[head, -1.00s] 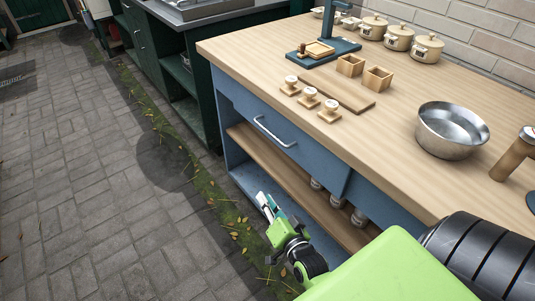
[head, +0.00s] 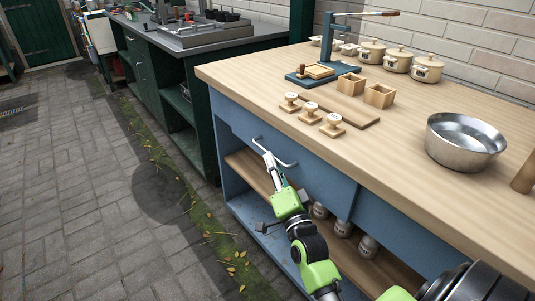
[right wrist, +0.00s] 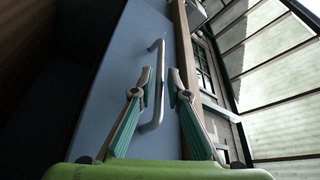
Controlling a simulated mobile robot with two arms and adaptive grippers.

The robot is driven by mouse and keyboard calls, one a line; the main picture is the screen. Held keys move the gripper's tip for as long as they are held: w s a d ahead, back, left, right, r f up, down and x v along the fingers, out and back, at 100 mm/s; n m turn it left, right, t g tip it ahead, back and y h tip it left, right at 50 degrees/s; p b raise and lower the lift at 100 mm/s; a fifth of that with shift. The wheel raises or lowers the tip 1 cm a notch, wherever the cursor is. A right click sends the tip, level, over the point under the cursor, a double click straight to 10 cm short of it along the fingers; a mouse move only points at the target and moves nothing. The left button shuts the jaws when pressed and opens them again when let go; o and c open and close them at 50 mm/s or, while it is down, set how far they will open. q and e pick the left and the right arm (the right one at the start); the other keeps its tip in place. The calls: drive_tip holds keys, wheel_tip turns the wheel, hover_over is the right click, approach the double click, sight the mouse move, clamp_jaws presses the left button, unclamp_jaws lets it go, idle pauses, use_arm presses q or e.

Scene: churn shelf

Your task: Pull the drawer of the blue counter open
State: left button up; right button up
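The blue counter (head: 238,177) has a wooden top and a blue drawer (head: 318,172) below its edge. The drawer front looks flush with the counter, so it appears shut. In the right wrist view, the drawer handle (right wrist: 161,62) runs between the two spread fingers of my right gripper (right wrist: 159,74). The fingers are open, with gaps visible beside the bar; I cannot tell whether either touches it. My left gripper is not in view.
On the counter top stand stamps on a board (head: 350,118), small wooden boxes (head: 380,96), a blue press (head: 322,76), several cream pots (head: 427,68) and a metal bowl (head: 465,142). Jars (head: 343,228) stand on the shelf below. Paving (head: 80,200) left of the counter is clear.

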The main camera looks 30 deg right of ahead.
sight(267, 151)
drive_tip(key=shift+x, duration=2.4)
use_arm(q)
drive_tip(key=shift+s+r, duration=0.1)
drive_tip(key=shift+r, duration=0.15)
use_arm(e)
clamp_jaws()
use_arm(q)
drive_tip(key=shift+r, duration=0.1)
use_arm(e)
drive_tip(key=shift+a, duration=0.15)
